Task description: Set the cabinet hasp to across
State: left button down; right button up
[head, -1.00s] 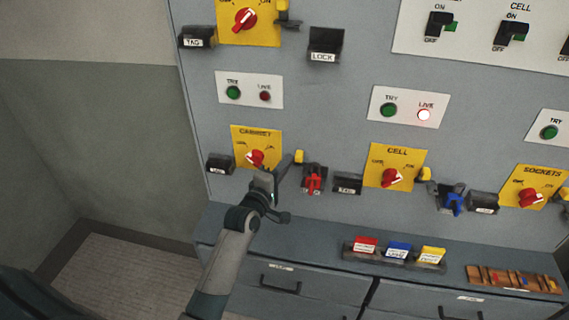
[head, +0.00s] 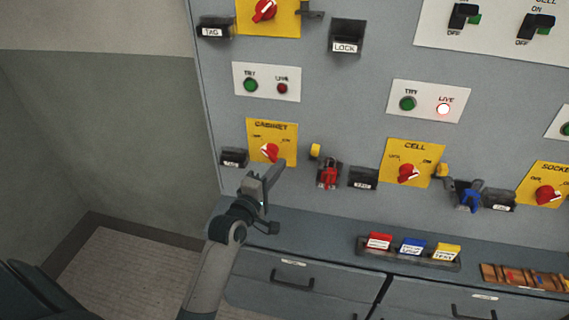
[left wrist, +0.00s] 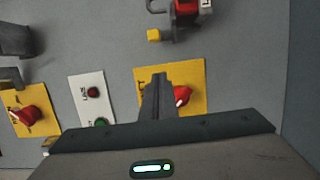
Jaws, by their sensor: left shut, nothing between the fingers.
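In the left wrist view the yellow tip (left wrist: 153,35) is above the plate (left wrist: 192,72). My left gripper (head: 276,168) is shut and empty, in front of the plate's lower right corner, left of and apart from the yellow tip. Its closed fingers (left wrist: 159,80) overlap the plate in the wrist view. My right gripper is out of view.
A red padlock (head: 328,176) hangs right of the hasp. Tag holders (head: 234,157) (head: 363,178) flank this area. The cell plate (head: 423,152) is further right. Open floor lies left.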

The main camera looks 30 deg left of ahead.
pick_arm(q)
jog(key=s, duration=0.3)
jog(key=shift+s+b, duration=0.25)
jog(key=shift+b, duration=0.05)
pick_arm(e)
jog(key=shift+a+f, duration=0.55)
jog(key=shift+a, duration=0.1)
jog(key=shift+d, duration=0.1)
